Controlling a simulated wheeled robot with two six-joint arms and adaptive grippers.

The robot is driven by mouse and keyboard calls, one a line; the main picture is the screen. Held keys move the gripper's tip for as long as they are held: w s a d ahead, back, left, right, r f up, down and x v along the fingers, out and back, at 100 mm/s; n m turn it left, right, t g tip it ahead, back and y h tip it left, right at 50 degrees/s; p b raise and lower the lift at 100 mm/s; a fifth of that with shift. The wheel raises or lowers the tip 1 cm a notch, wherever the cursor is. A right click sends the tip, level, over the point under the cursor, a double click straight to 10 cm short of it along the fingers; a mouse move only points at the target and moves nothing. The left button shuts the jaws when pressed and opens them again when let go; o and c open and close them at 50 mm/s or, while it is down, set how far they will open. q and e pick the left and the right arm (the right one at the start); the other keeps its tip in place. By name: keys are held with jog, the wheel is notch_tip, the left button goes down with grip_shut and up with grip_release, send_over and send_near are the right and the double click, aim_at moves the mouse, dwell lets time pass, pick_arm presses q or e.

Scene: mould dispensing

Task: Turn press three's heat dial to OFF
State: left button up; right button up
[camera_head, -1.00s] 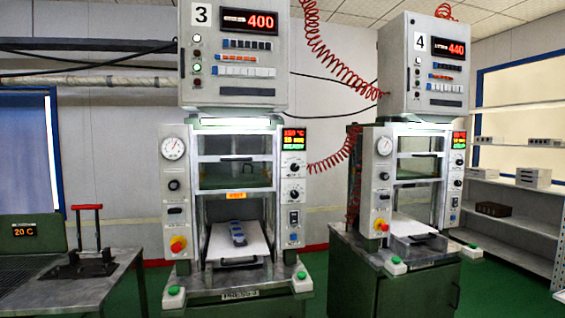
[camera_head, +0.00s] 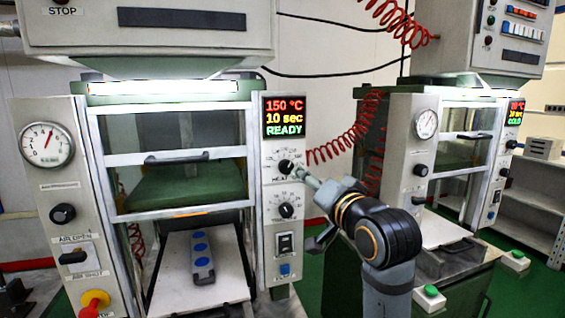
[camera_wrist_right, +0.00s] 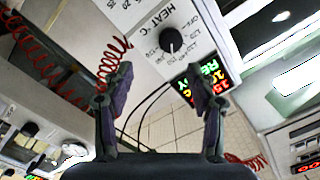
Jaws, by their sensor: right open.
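Press three's heat dial (camera_head: 286,167) is a black round knob on the white right-hand panel of the near press, under a display (camera_head: 285,117) reading 150 °C, 10 sec, READY. In the right wrist view the dial (camera_wrist_right: 171,40) sits beyond the fingertips, beside the HEAT-C label, with OFF on its scale. I cannot tell surely which mark the pointer is on. My right gripper (camera_wrist_right: 155,76) is open and empty, its two fingers apart and short of the knob. In the head view my right arm comes up from below, its gripper just right of the dial. My left gripper is not in view.
A second dial (camera_head: 286,210), a rocker switch (camera_head: 284,243) and a blue button (camera_head: 285,270) sit below the heat dial. A red coiled hose (camera_head: 335,143) hangs close right of the panel. Press four (camera_head: 402,170) stands further right. A blue-dotted mould (camera_head: 202,258) lies in press three.

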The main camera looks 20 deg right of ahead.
aim_at(288, 167)
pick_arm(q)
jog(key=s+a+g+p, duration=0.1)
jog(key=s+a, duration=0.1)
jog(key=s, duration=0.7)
pick_arm(e)
jog(key=w, duration=0.1)
jog(key=w+a+p, duration=0.1)
jog(key=w+a+r, duration=0.1)
jog(key=w, duration=0.1)
jog(key=w+p, duration=0.1)
jog(key=w, duration=0.3)
jog(key=shift+w+a+f+p, duration=0.1)
jog(key=shift+w+a+p, duration=0.05)
jog(key=shift+w+p, duration=0.15)
jog(key=shift+a, duration=0.1)
jog(key=shift+w+f, duration=0.1)
jog(key=c, duration=1.2)
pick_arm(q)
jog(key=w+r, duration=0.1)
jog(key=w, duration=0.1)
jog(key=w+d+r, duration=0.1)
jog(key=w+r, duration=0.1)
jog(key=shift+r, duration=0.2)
pick_arm(e)
jog(key=shift+o, duration=0.2)
